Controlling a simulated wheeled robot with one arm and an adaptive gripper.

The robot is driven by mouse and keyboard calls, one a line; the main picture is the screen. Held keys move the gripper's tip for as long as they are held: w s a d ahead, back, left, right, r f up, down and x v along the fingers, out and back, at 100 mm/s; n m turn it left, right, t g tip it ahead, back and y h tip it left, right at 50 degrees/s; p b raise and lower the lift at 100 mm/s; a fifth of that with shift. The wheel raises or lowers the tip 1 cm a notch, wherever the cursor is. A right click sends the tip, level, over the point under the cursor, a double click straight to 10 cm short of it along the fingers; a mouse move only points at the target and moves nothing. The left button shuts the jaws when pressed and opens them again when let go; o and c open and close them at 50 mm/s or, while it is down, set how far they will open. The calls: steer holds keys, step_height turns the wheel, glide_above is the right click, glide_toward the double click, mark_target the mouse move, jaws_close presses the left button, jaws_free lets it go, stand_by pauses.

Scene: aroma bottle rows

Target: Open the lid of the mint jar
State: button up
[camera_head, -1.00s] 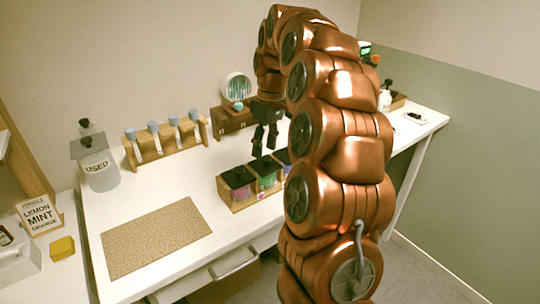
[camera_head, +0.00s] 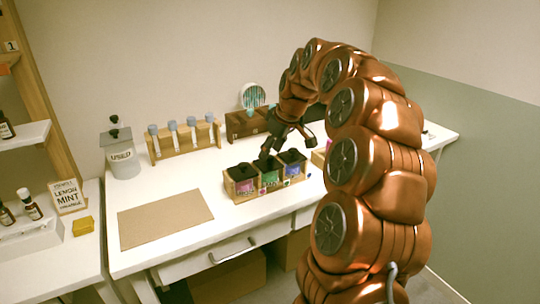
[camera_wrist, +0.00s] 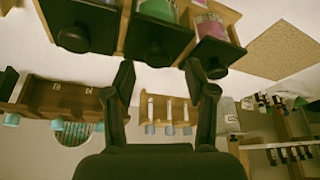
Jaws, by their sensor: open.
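Three jars with dark lids stand in a row in a wooden holder (camera_head: 247,199). The middle jar has a green label (camera_head: 270,178) and looks like the mint jar; its label text is too small to read. In the wrist view its dark lid (camera_wrist: 168,38) has a round knob (camera_wrist: 157,57) and looks closed. My gripper (camera_head: 287,143) is open above the row. In the wrist view, my gripper's fingertips (camera_wrist: 160,72) stand on either side of that knob, with gaps showing. I cannot tell how far above the lid they are.
The pink-label jar (camera_head: 245,187) and blue-label jar (camera_head: 293,169) flank the green one closely. Behind stand a test-tube rack (camera_head: 185,150) and a wooden box (camera_head: 240,125). A "USED" jar (camera_head: 123,160) is left. A tan mat (camera_head: 165,218) lies on the clear table at left.

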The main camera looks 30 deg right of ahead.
mark_target(278, 167)
steer(key=v, duration=0.5)
steer(key=s+a+g+p, duration=0.1)
steer(key=s+a+p, duration=0.3)
steer(key=s+a, duration=0.3)
steer(key=s+a+f+m+g+p, duration=0.1)
steer(key=s+a, duration=0.5)
steer(key=a, duration=0.6)
steer(key=shift+s+f+g+p, duration=0.4)
steer(key=shift+g+p, duration=0.2)
steer(key=shift+p, duration=0.8)
